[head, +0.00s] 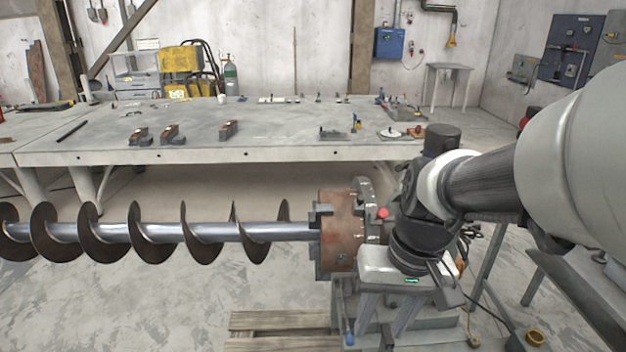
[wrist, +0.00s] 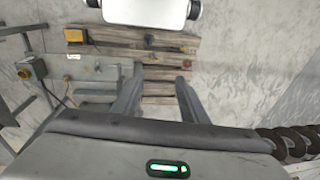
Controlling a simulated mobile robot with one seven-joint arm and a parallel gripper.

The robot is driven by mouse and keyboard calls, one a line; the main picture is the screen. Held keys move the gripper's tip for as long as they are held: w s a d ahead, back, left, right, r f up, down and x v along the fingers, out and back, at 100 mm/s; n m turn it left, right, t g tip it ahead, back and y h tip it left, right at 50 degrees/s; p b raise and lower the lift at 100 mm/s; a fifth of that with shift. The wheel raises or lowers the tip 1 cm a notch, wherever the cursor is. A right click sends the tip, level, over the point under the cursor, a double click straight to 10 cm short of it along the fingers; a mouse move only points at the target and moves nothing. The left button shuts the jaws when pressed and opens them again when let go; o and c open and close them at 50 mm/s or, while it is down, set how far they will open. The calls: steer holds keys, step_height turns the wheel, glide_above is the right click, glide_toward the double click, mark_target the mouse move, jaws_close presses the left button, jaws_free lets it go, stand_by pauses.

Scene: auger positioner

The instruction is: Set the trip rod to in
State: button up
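The positioner has a rusty brown chuck (head: 340,235) that holds a steel auger (head: 165,232), which runs out to the left. A red knob (head: 383,213) shows at the right side of the chuck, and a blue-tipped part (head: 349,338) shows low on the stand. I cannot tell which of these, if either, is the trip rod, nor its setting. My gripper (head: 385,328) points down in front of the positioner, right of the chuck. In the wrist view its two fingers (wrist: 158,90) are apart with nothing between them. My gripper hides part of the stand.
A long grey workbench (head: 270,130) with several small tools stands behind the auger. A wooden pallet (head: 275,325) lies on the floor; its planks also show below the fingers in the wrist view (wrist: 160,60). A grey metal frame (head: 560,285) stands at right. Open floor lies left.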

step_height(320, 180, down, 9)
steer(key=s+a+m+g+y+b, duration=0.1)
steer(key=a+g+y+b, duration=0.1)
steer(key=g+y, duration=0.1)
steer(key=m+t+h+b, duration=0.2)
steer(key=m+t+b, duration=1.6)
steer(key=m+t, duration=0.95)
glide_toward(351, 345)
steer(key=w+r+m+g, duration=0.1)
steer(key=w+r, duration=0.1)
steer(key=w, duration=0.1)
steer(key=w+r+m+g+b, duration=0.1)
steer(key=w+r, duration=0.1)
steer(key=w, duration=0.1)
steer(key=w+a+r+m+g, duration=0.1)
steer(key=w+r+m, duration=0.1)
steer(key=w, duration=0.1)
steer(key=shift+w+r, duration=0.2)
steer(key=shift+r, duration=0.1)
jaws_close()
